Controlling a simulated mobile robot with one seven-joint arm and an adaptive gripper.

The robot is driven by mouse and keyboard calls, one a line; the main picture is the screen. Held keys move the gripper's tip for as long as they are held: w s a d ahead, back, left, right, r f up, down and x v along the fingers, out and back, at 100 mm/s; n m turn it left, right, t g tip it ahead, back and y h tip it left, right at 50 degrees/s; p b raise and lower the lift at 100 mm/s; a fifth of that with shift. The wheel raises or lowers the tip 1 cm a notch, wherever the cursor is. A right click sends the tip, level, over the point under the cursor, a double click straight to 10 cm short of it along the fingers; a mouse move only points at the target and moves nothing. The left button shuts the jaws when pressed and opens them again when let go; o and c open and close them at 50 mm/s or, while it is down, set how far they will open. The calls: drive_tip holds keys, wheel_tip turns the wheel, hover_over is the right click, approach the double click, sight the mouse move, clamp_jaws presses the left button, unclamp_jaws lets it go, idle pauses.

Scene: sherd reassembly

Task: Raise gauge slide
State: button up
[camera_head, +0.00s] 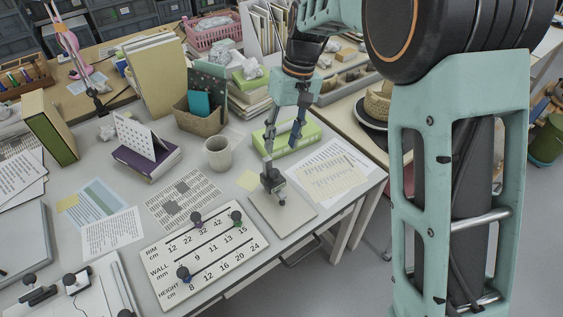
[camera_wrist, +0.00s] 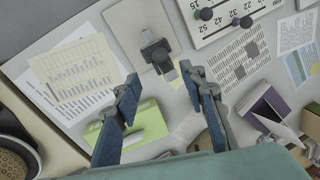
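A small dark gauge with an upright post (camera_head: 272,181) stands on a pale grey plate (camera_head: 296,216) near the table's front right edge. From above, the wrist view shows its dark block and grey tab (camera_wrist: 156,52). I cannot tell how high its slide sits. My gripper (camera_head: 281,152) is above and just behind the gauge, pointing down. A white board (camera_head: 215,262) marked RIM, WALL and HEIGHT, with dark knobs, lies to the left.
A green box (camera_head: 287,139) lies behind the gripper, and printed sheets (camera_head: 328,171) lie to the right. A grey mug (camera_head: 218,153), a brown bin (camera_head: 201,119) and a purple book with a calendar (camera_head: 147,160) stand to the left. The table edge is close in front.

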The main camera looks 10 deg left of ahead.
sight(275, 169)
drive_tip(key=f, duration=0.3)
drive_tip(key=s+a+f, duration=0.1)
drive_tip(key=f, duration=0.6)
drive_tip(key=shift+s+a, duration=0.15)
drive_tip(key=shift+a, duration=0.1)
drive_tip(key=shift+c, duration=0.5)
drive_tip(key=shift+r, duration=0.1)
clamp_jaws()
